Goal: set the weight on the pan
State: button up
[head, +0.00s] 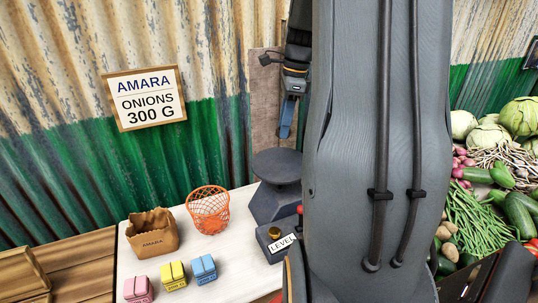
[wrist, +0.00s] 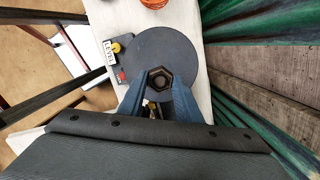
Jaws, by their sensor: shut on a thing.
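My gripper (wrist: 160,82) is shut on a dark hexagonal weight (wrist: 161,76) with a round hollow in its top, gripped between blue fingers. In the wrist view the weight appears over the lower edge of the round dark grey pan (wrist: 150,50). In the head view the pan (head: 277,162) tops a grey scale and looks bare. The blue fingers of my gripper (head: 286,132) point down above and slightly behind it, with a gap. The weight cannot be made out in the head view. My arm hides the area right of the scale.
A box labelled LEVEL (head: 282,243) with a brass knob adjoins the scale. An orange basket (head: 208,210), a paper bag (head: 152,233) and pink, yellow and blue blocks (head: 173,276) stand on the white table (head: 232,262). A corrugated wall is behind; vegetables (head: 490,205) lie right.

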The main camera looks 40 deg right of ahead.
aim_at(280, 162)
jog(key=shift+w+f, duration=0.2)
jog(key=shift+f, duration=0.05)
notch_tip(280, 162, down, 9)
jog(key=shift+f+p, duration=0.2)
jog(key=shift+p, duration=1.05)
jog(key=shift+f, duration=0.1)
jog(key=o, duration=1.2)
